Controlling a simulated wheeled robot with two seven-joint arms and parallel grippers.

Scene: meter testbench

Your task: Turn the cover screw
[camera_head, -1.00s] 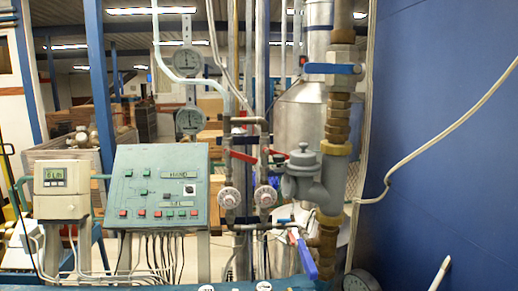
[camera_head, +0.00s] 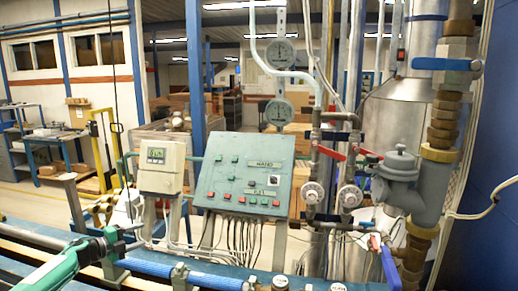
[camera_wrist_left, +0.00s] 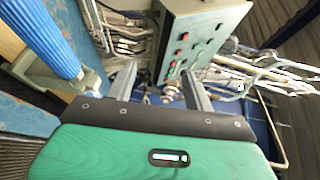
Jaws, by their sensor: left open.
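I cannot make out a cover screw for certain. The beige meter box (camera_head: 161,166) with a small lit display stands left of the green control panel (camera_head: 244,174) with red and green buttons. My left gripper (camera_head: 133,237) is at the lower left in the head view, below and left of the meter box and apart from it. In the left wrist view its two fingers (camera_wrist_left: 160,72) are apart, with nothing clearly held. A small round metal fitting (camera_wrist_left: 170,93) shows between them, below the control panel (camera_wrist_left: 196,38). My right gripper is not in view.
A blue pipe (camera_head: 180,271) runs along the front, also showing in the left wrist view (camera_wrist_left: 45,35). Grey cables (camera_head: 240,232) hang under the panel. Round valves (camera_head: 313,193) and a thick pipe with brass fittings (camera_head: 439,130) stand to the right.

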